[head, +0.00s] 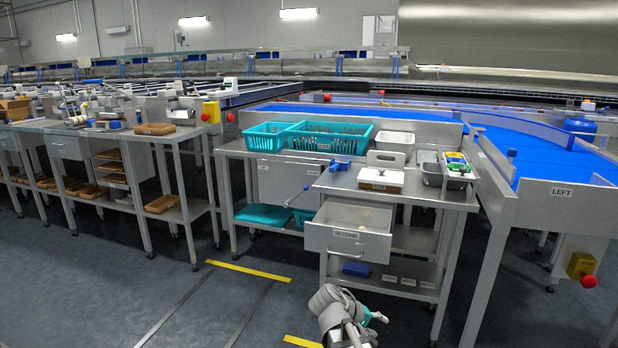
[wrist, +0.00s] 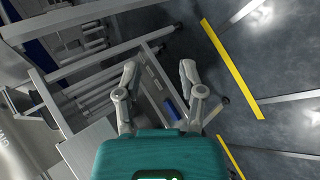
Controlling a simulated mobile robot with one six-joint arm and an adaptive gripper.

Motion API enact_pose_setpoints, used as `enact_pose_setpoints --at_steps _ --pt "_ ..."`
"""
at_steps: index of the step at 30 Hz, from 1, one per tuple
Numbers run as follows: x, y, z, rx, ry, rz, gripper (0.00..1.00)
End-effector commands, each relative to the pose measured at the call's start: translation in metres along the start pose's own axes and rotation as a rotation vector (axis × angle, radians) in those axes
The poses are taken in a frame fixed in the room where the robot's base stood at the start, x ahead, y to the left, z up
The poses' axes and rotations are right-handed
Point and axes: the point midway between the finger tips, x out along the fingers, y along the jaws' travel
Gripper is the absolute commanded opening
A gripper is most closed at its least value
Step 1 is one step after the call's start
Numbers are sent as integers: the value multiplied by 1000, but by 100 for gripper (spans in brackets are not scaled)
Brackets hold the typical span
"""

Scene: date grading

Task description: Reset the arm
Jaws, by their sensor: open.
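My gripper (wrist: 158,70) shows in the wrist view with its two grey fingers apart and nothing between them. It hangs in front of the grading table, with table legs and floor behind it. In the head view my arm is folded low at the bottom middle, in front of the table and below its open drawer (head: 345,245) labelled SECOND.
A blue conveyor (head: 560,160) runs at right. A blue item (head: 356,269) lies on the lower shelf. Floor (head: 120,290) at left is clear.

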Motion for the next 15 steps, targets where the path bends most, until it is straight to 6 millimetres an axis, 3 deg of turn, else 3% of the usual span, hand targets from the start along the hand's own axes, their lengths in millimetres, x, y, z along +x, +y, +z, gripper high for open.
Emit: enact_pose_setpoints --at_steps 1,7,15 --pt "5 -2 12 24 -13 -62 51" --pt "17 -23 44 113 -50 -313 51" --pt "14 -46 72 224 -82 -605 51"
